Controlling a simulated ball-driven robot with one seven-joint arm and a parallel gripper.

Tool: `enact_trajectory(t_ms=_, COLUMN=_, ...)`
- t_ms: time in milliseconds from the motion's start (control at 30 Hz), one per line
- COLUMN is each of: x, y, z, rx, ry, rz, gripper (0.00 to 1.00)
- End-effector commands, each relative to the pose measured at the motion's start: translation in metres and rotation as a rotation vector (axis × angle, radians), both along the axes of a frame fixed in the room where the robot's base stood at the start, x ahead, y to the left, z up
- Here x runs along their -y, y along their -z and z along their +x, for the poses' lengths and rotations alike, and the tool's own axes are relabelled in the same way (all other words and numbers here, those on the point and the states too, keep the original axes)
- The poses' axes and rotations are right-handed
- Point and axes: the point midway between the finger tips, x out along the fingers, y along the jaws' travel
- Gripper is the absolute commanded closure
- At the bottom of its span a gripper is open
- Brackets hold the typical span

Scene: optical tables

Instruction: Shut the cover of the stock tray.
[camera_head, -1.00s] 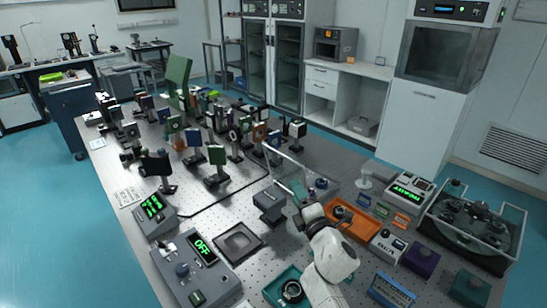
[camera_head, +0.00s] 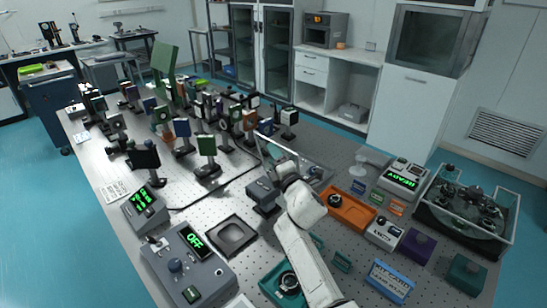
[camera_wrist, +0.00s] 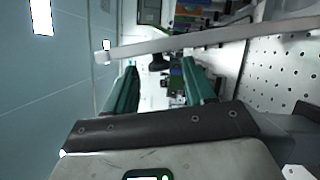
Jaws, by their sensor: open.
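What looks like the stock tray (camera_head: 318,174) lies on the optical table behind my arm, with small dark parts in it. Its clear cover has thin pale edges that are hard to make out, and my arm hides part of it; its exact angle I cannot tell. My gripper (camera_wrist: 160,80) is open and empty, with two green fingers apart in the wrist view. A pale bar (camera_wrist: 200,40), apparently the cover's edge, crosses that view just beyond the fingers. I cannot tell whether they touch it. In the head view my gripper is small and partly hidden near the tray's left side.
Mounted optics (camera_head: 207,150) crowd the table left of my gripper. An orange tray (camera_head: 350,213) and a READY box (camera_head: 403,179) lie to the right. A dark grey block (camera_head: 263,193) stands close to my arm. A clear-walled case (camera_head: 465,212) stands at the far right.

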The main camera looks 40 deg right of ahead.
Motion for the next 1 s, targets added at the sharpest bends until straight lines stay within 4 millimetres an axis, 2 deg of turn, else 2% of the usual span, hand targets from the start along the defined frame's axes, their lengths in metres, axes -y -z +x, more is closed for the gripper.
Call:
enact_trajectory(t_ms=133, x=0.0034, y=-0.0008, z=0.0086, rx=0.001, ry=0.001, rz=0.001, gripper=0.46)
enact_trajectory(t_ms=467, x=0.0040, y=-0.0012, z=0.0103, rx=0.001, ry=0.001, rz=0.001, gripper=0.46)
enact_trajectory(t_ms=1000, x=0.0039, y=-0.0009, z=0.0101, rx=-0.001, ry=0.000, rz=0.001, gripper=0.98)
